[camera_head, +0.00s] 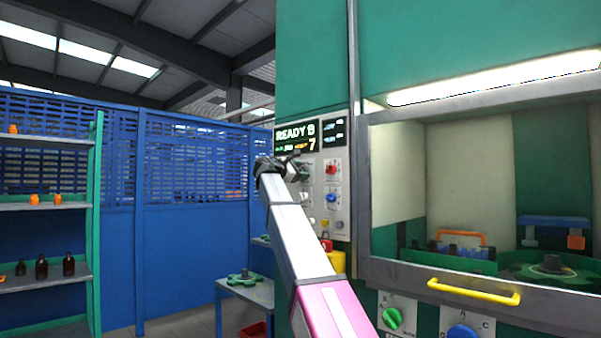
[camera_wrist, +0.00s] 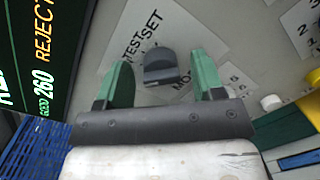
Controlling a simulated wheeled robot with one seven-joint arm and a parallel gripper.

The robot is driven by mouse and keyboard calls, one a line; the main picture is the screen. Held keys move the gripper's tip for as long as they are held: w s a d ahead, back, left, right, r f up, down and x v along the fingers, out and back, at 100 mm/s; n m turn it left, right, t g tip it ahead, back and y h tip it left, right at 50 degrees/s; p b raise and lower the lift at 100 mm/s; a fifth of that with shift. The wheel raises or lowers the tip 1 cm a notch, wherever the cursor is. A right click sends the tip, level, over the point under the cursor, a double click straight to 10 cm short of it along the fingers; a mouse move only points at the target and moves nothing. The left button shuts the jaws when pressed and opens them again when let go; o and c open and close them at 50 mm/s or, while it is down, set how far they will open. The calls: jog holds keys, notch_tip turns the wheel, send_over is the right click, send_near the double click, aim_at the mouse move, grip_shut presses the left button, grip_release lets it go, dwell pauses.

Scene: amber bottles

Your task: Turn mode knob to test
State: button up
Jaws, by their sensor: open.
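The mode knob (camera_wrist: 160,66) is a small dark knob on a pale label plate in the wrist view. The words TEST and SET are printed beside it, and a partly hidden word starting "MO" lies below. I cannot tell which word the knob points at. My gripper (camera_wrist: 161,63) is open, with one green finger on each side of the knob. Gaps show between the fingers and the knob, so it is not clamped. In the head view my gripper (camera_head: 270,165) is at the left part of the control panel (camera_head: 341,218), and my arm hides the knob there.
A red control (camera_head: 331,168) and a blue control (camera_head: 331,198) are to the right. A yellow-handled window (camera_head: 470,292) is further right. Shelves with amber bottles (camera_head: 68,265) stand far left.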

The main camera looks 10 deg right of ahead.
jog(key=c, duration=0.9)
jog(key=shift+m, duration=0.4)
jog(key=m, duration=0.3)
jog(key=shift+y, duration=0.3)
jog(key=shift+m, duration=2.3)
jog(key=o, duration=0.9)
jog(key=shift+d, duration=0.1)
